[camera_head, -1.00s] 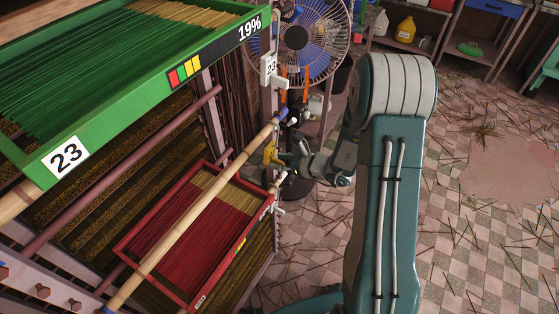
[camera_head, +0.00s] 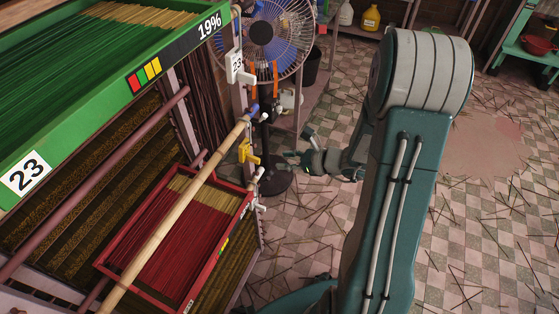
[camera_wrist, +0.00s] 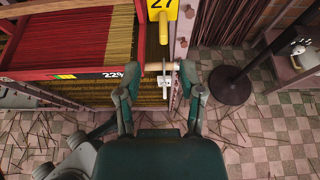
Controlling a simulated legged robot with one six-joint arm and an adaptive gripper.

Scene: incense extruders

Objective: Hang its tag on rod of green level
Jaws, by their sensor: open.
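The green level is a tray (camera_head: 75,135) of green sticks at upper left in the head view, marked 23 and 19%. A white tag (camera_head: 236,66) marked 23 hangs at the post near its right end. A yellow tag (camera_head: 247,152) is lower on the same post; the wrist view shows it as a yellow plate (camera_wrist: 162,9) marked 27. My gripper (camera_head: 296,156) is right of the yellow tag, apart from it. In the wrist view, my gripper (camera_wrist: 160,72) is open, with a pale rod end (camera_wrist: 158,67) seen between its fingers and nothing gripped.
A red tray (camera_head: 180,235) of red sticks sits below the green one, with a wooden pole (camera_head: 180,205) crossing over it. A fan (camera_head: 265,38) stands behind the post, its round base (camera_wrist: 230,85) on the floor. The tiled floor to the right has scattered sticks.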

